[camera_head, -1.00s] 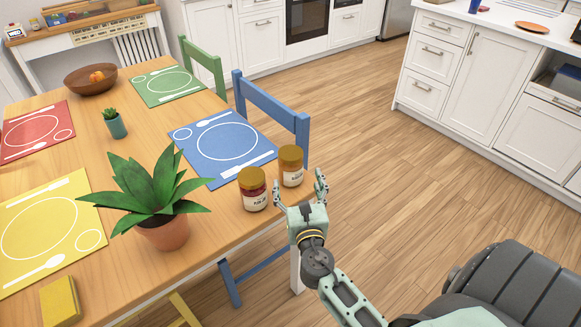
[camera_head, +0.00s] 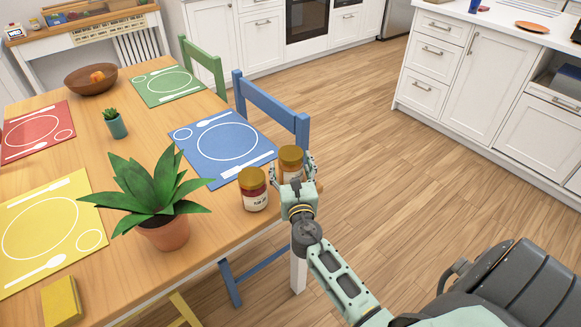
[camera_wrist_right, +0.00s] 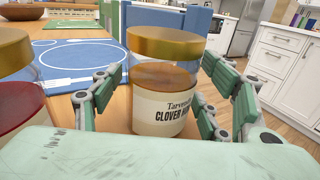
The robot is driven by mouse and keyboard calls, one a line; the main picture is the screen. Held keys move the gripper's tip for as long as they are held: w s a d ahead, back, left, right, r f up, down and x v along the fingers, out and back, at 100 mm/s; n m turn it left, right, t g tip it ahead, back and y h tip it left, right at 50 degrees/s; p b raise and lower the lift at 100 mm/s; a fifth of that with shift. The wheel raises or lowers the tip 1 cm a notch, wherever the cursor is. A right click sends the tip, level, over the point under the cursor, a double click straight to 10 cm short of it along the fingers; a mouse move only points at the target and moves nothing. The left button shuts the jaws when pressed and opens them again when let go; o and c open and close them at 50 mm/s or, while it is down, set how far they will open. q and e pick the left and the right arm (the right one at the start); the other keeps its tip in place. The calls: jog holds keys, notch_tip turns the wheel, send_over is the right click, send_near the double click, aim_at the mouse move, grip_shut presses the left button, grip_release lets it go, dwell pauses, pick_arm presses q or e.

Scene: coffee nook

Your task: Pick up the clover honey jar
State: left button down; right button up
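The clover honey jar (camera_head: 291,161) stands near the table's right edge, with a gold lid and amber contents. In the right wrist view the honey jar (camera_wrist_right: 163,105) shows its label "CLOVER H…" between my right gripper's fingers. My right gripper (camera_head: 296,172) has its fingers on either side of the jar; in the wrist view (camera_wrist_right: 165,95) a small gap seems to show at the right finger. It looks open around the jar, not closed on it. A second gold-lidded jar (camera_head: 254,190) with dark red contents stands just to the left, close to the gripper. My left gripper is not in view.
A potted plant (camera_head: 162,205) stands left of the jars on the wooden table (camera_head: 215,245). A blue placemat (camera_head: 225,147) lies behind them. Open floor (camera_head: 395,190) lies to the right.

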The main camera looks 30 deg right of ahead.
jog(key=c, duration=1.3)
jog(key=shift+r, duration=0.1)
jog(key=shift+c, duration=0.2)
